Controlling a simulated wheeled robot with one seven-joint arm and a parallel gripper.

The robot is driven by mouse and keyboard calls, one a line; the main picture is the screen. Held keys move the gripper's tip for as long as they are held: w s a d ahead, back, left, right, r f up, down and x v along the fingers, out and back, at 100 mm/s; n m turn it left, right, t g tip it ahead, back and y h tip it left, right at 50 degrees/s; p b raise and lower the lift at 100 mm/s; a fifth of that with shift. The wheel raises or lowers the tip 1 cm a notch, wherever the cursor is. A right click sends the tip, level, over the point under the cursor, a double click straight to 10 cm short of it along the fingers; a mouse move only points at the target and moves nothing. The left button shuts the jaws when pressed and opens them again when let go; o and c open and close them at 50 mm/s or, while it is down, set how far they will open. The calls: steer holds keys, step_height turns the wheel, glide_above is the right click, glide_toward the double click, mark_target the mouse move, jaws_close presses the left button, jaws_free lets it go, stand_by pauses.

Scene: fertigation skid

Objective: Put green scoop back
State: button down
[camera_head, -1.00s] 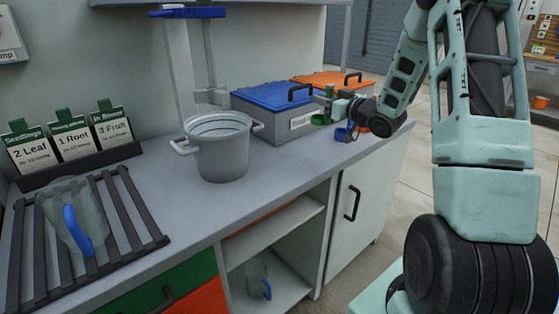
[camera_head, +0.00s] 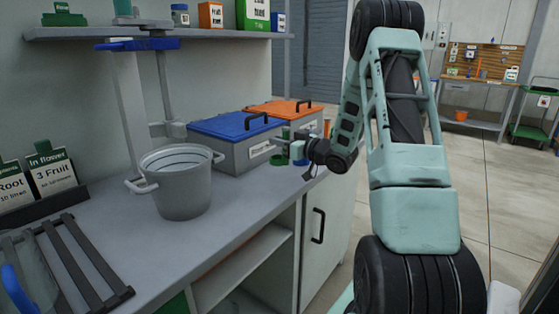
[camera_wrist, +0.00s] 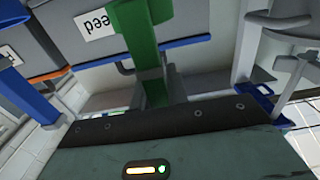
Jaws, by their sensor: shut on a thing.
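The green scoop shows at the front of the grey bins in the head view, its green cup (camera_head: 278,160) low and its handle upright. In the wrist view its green handle (camera_wrist: 140,35) runs up from between the jaws. My gripper (camera_head: 290,147) is shut on the handle, in front of the blue-lidded bin (camera_head: 238,124). The arm partly hides the spot, and I cannot tell whether the scoop touches anything. A small blue item (camera_head: 299,161), perhaps another scoop, shows just beside it.
An orange-lidded bin (camera_head: 287,111) stands behind the blue-lidded one. A grey bucket (camera_head: 178,185) stands on the counter to the left, beneath a blue-topped stand (camera_head: 137,44). A rack with a clear jug (camera_head: 28,280) is at the front left. The counter between bucket and cabinet edge is clear.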

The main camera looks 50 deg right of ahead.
mark_target(280, 156)
steer(key=shift+f, duration=2.35)
steer(key=shift+f+b, duration=0.2)
steer(key=shift+b, duration=0.1)
steer(key=c, duration=1.4)
jaws_free()
steer(key=shift+o, duration=0.2)
